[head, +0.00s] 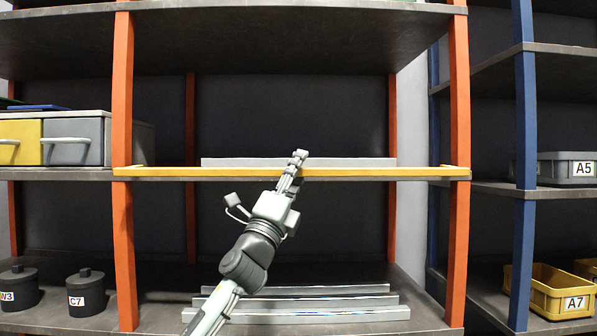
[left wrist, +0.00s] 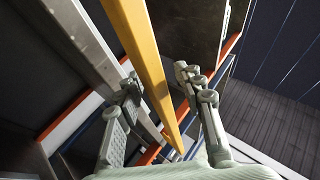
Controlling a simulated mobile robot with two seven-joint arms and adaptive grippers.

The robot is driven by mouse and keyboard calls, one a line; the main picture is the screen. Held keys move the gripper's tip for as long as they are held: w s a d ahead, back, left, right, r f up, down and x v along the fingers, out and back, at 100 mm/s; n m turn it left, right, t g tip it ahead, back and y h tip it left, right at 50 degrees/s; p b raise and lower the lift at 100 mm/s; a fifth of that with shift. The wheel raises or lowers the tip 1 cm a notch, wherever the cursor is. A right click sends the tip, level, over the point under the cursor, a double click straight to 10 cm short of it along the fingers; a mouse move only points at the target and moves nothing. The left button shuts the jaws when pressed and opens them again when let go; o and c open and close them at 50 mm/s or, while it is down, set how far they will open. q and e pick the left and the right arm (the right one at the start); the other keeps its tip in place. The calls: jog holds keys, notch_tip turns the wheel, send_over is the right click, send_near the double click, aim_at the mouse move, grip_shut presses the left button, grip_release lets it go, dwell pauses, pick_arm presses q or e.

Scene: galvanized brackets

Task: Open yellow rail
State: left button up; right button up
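The yellow rail (head: 390,172) runs level across the front of the middle shelf bay, from the left orange post to the right one. My left gripper (head: 298,158) reaches up to the rail near its middle. In the left wrist view the yellow rail (left wrist: 137,45) passes between the two spread fingers of the left gripper (left wrist: 158,82), with gaps visible on both sides. My arm hides a small part of the rail in the head view. My right gripper is not in view.
A grey bar (head: 350,162) lies behind the rail. Several grey bars (head: 310,302) lie on the lower shelf. Orange posts (head: 122,230) and (head: 458,230) flank the bay. Yellow and grey drawers (head: 75,128) stand at left. A yellow bin (head: 545,298) stands at lower right.

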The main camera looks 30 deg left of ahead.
pick_arm(q)
jog(key=shift+f, duration=0.1)
jog(key=shift+s+f, duration=0.15)
jog(key=shift+s, duration=0.05)
jog(key=v, duration=1.1)
jog(key=shift+s, duration=0.2)
